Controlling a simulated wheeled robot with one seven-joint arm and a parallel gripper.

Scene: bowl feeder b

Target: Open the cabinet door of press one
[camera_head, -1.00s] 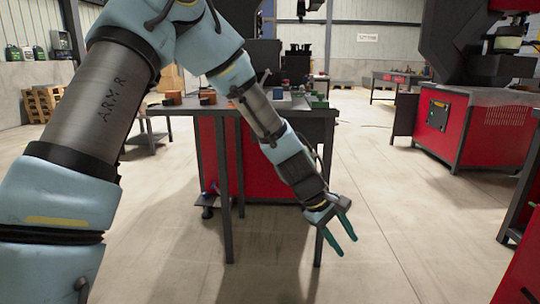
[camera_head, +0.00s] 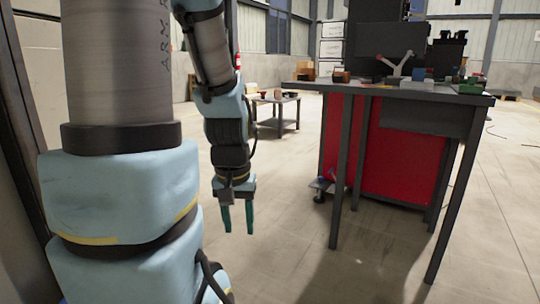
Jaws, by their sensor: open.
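A machine with a red cabinet (camera_head: 400,160) stands behind and under a dark work table at the right. Its dark upper body (camera_head: 375,40) rises above the table. I cannot tell whether this is press one, and no door handle or door seam is clear on the red faces that show. My gripper (camera_head: 238,218) hangs down left of the table, with its two green fingers apart and nothing between them. It is well apart from the red cabinet. Table legs cover parts of the cabinet.
The dark table (camera_head: 415,95) carries several small parts and blocks. Its legs stand between me and the cabinet. A low table (camera_head: 277,115) is farther back. A small wheeled foot (camera_head: 321,188) is at the cabinet's lower left. The floor around my gripper is clear.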

